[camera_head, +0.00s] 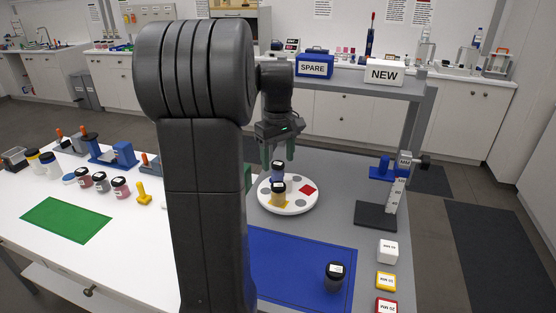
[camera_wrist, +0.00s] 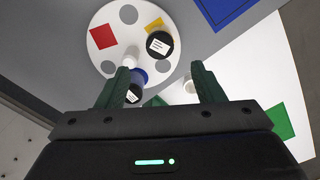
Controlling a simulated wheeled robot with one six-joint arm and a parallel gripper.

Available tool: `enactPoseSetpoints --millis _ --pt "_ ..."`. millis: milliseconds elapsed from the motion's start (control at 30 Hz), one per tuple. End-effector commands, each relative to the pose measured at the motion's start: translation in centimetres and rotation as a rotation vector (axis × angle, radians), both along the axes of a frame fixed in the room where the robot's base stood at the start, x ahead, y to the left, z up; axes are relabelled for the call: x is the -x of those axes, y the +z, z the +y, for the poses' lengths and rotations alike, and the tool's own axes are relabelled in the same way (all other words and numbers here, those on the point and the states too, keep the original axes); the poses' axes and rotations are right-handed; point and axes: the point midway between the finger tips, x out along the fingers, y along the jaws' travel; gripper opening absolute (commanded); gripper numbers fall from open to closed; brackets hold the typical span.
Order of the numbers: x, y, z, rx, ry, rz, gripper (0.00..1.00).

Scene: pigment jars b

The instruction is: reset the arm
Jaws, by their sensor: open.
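My gripper (camera_head: 278,152) is open and empty, pointing down above the round white turntable (camera_head: 303,206). Its two green fingers (camera_wrist: 160,82) are spread apart in the wrist view. A blue jar with a dark lid (camera_head: 277,173) stands on the turntable, below the gripper. A yellow jar with a black lid (camera_head: 278,197) stands in front of it. In the wrist view the black-lidded jar (camera_wrist: 159,44) sits by the yellow patch. The blue jar (camera_wrist: 138,78) is partly hidden behind the left finger. My arm hides part of the table in the head view.
A dark jar (camera_head: 334,276) stands on the blue mat (camera_head: 290,265). White, yellow and red blocks (camera_head: 386,281) line the right edge. A scale post (camera_head: 396,197) stands right of the turntable. SPARE (camera_head: 314,65) and NEW (camera_head: 384,74) boxes sit behind. The green mat (camera_head: 66,220) is bare.

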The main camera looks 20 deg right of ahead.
Motion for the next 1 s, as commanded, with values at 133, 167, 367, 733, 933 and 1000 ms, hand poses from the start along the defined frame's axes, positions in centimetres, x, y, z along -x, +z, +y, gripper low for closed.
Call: enactPoseSetpoints --millis 133,167,367,733,933,1000 --pt "0.0 -0.1 0.0 0.0 0.0 0.0 0.61" --pt "0.0 -0.2 0.0 0.0 0.0 0.001 0.61" --pt "0.1 -2.4 0.0 -0.002 0.0 0.004 0.61" --pt "0.1 -9.8 0.0 -0.002 0.0 0.005 0.61" --pt "-0.1 -11.5 0.0 0.002 0.0 -0.004 0.61" --pt "-0.1 -10.5 0.0 0.002 0.0 -0.005 0.61"
